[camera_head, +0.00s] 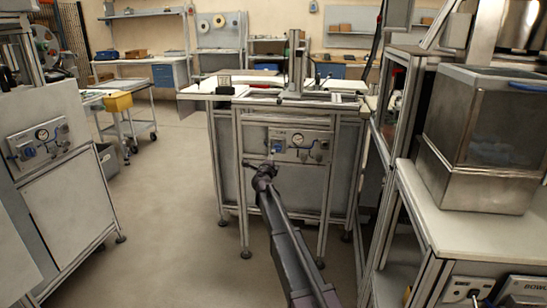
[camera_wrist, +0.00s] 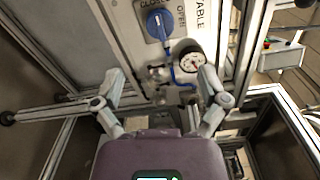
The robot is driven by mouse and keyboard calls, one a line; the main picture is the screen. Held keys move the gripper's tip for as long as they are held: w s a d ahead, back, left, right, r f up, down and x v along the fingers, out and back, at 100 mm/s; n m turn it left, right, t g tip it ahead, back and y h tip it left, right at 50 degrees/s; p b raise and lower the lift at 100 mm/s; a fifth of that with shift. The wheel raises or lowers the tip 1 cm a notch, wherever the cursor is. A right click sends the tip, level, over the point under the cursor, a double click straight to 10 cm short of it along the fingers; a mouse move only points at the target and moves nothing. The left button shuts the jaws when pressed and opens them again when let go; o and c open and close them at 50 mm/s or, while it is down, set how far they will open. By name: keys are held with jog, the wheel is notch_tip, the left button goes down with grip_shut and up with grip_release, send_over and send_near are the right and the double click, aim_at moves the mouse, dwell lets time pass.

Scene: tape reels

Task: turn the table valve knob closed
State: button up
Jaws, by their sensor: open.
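The blue table valve knob (camera_wrist: 158,24) is near the top of the wrist view, on a pale panel. The word OPEN is printed to its right, and part of CLOSED shows at the top edge. In the head view the blue knob (camera_head: 277,147) is at the left end of the valve panel (camera_head: 300,156) on the middle bench. My gripper (camera_head: 262,168) is just below and left of the knob in the head view. In the wrist view my gripper (camera_wrist: 162,82) is open and empty, its fingers spread below the knob and apart from it.
A round pressure gauge (camera_wrist: 190,59) and blue tubing (camera_wrist: 177,76) are close to the right finger. Metal frame bars surround the panel. A similar panel (camera_head: 40,138) is on the left machine. A steel box (camera_head: 470,185) stands on the right bench. Floor (camera_head: 165,210) is clear at left.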

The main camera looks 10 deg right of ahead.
jog(key=shift+s+a, duration=0.2)
jog(key=shift+s, duration=0.5)
jog(key=s+a+f+n+g+y, duration=0.35)
jog(key=s+n+y, duration=0.25)
jog(key=s+n, duration=0.35)
jog(key=s+a+f+n+g+y, duration=0.2)
jog(key=s+a+f+n+y, duration=0.3)
jog(key=s+n, duration=0.45)
jog(key=s+d+f+n+g+h, duration=0.2)
jog(key=s+d+f+g, duration=0.15)
jog(key=s, duration=0.65)
jog(key=s+d+f+n+g+h, duration=0.1)
jog(key=s+d+f+g+h, duration=0.25)
jog(key=s, duration=0.75)
jog(key=s+d+f+n+g, duration=0.25)
jog(key=s+d+g, duration=0.3)
jog(key=s, duration=0.45)
notch_tip(320, 180, up, 30)
jog(key=p, duration=3)
jog(key=shift+w+d+f+m+t, duration=0.15)
jog(key=shift+w+d+m+t, duration=0.1)
jog(key=shift+m+t, duration=0.2)
